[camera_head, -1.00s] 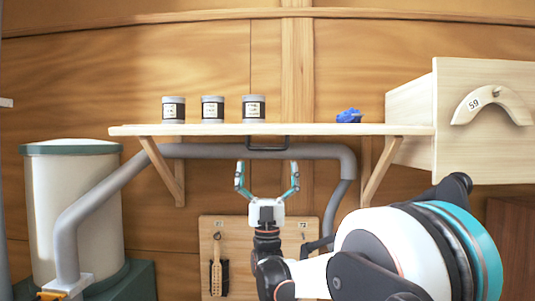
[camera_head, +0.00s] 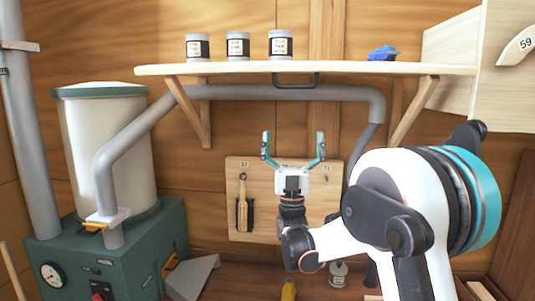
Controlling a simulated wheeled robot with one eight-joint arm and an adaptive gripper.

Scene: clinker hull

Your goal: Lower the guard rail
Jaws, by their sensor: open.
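A thick grey bent bar (camera_head: 240,92), which looks like the guard rail, runs level just under the shelf.
The wooden shelf (camera_head: 380,69) carries several items: three dark-labelled jars (camera_head: 238,46) and a blue crumpled object (camera_head: 383,53). A drawer-like box (camera_head: 460,60) juts out at right. A pegboard (camera_head: 240,165) with a brush is behind my gripper. The green machine (camera_head: 70,255) stands at left.

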